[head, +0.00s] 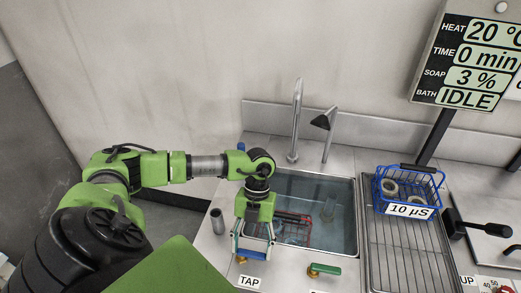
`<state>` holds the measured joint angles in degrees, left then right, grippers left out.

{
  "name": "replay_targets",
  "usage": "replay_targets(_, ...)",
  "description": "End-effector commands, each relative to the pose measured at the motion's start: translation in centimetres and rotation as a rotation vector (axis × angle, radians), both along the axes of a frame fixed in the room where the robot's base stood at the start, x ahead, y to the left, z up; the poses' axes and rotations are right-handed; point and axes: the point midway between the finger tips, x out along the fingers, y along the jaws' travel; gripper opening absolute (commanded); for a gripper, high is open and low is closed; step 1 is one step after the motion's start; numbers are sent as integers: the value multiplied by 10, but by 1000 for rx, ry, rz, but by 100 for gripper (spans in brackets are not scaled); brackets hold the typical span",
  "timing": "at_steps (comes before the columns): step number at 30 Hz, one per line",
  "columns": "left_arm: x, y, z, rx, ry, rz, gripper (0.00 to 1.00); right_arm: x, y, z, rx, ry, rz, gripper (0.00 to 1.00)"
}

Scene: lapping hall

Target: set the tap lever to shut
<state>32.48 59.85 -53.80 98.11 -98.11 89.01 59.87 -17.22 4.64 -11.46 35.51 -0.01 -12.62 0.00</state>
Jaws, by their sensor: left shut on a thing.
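The tap lever (252,255), with a blue handle on a brass base, sits on the sink's front edge just above the label TAP (250,283). My left gripper (254,250) reaches down over it from above and is shut on it. The fingers hide much of the lever, so its exact angle is hard to tell. My right gripper is not in view.
A green-handled valve (324,269) stands to the right. The sink (356,215) holds water and a red wire basket (292,228). A blue basket (408,185) with rings stands on the drainboard (400,255). A faucet (297,115) rises behind. The display (470,60) reads IDLE.

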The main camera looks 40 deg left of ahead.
Motion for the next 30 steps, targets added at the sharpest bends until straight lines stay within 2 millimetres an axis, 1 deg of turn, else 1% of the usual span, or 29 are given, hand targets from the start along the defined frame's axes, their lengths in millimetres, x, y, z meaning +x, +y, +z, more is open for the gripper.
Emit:
replay_targets(16,-3,3,1,-2,-5,-20,20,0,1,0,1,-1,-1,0)
replay_targets(17,-3,3,1,-2,-4,-20,66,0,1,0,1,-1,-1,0)
replay_targets(18,-3,3,1,-2,-4,-19,76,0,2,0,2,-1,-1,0)
replay_targets(27,-3,3,0,-1,-2,-14,76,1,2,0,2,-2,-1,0)
replay_targets(30,-1,4,4,-1,-3,-14,76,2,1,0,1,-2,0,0)
